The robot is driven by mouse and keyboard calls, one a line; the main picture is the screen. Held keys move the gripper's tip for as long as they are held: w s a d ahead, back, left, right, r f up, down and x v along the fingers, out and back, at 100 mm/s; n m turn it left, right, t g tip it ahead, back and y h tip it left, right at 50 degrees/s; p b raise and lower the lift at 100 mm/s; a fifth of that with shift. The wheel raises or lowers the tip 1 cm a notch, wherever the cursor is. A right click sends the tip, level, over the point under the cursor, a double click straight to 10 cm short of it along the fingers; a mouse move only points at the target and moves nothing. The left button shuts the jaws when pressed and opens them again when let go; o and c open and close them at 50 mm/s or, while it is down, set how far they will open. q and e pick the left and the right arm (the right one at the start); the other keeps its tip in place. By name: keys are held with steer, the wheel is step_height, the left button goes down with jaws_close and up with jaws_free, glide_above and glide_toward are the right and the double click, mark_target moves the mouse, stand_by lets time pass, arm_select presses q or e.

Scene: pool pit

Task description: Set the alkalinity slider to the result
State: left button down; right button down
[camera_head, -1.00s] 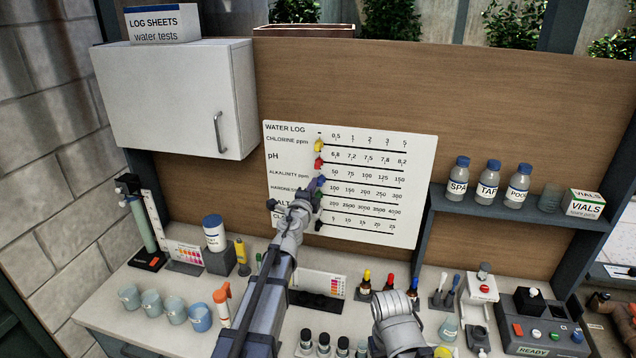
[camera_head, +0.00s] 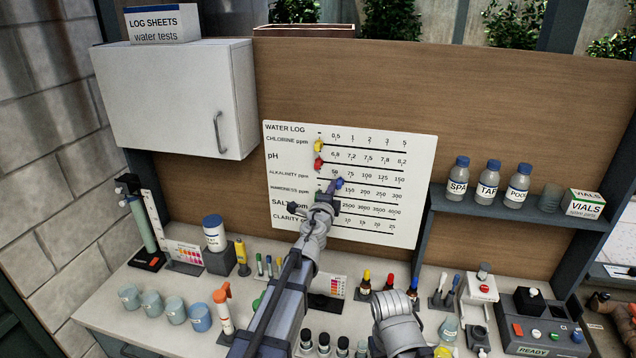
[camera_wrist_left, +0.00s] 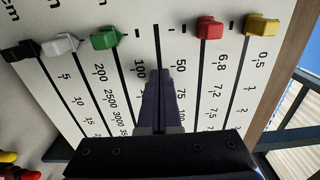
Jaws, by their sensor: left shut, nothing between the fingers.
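The white water log board (camera_head: 422,160) hangs on the wooden wall with several slider rows. In the head view, the blue alkalinity knob (camera_head: 339,183) is on its row just below the 50 label. My left gripper (camera_head: 333,190) is at this knob, against the board. In the left wrist view, my left gripper's dark fingers (camera_wrist_left: 158,78) are shut together over the alkalinity track, with tips between the 50 and 75 labels. The knob is not seen there, and the track's start is bare. I cannot tell whether the fingertips touch the knob.
The red pH knob (camera_wrist_left: 209,28), yellow chlorine knob (camera_wrist_left: 262,26) and green hardness knob (camera_wrist_left: 106,38) sit at their track starts. A bottle shelf (camera_head: 520,214) is at right.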

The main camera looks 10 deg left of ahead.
arm_select(q)
steer(key=shift+d, duration=1.25)
steer(key=shift+a, duration=0.8)
steer(key=s, duration=0.7)
steer(key=shift+a, duration=0.1)
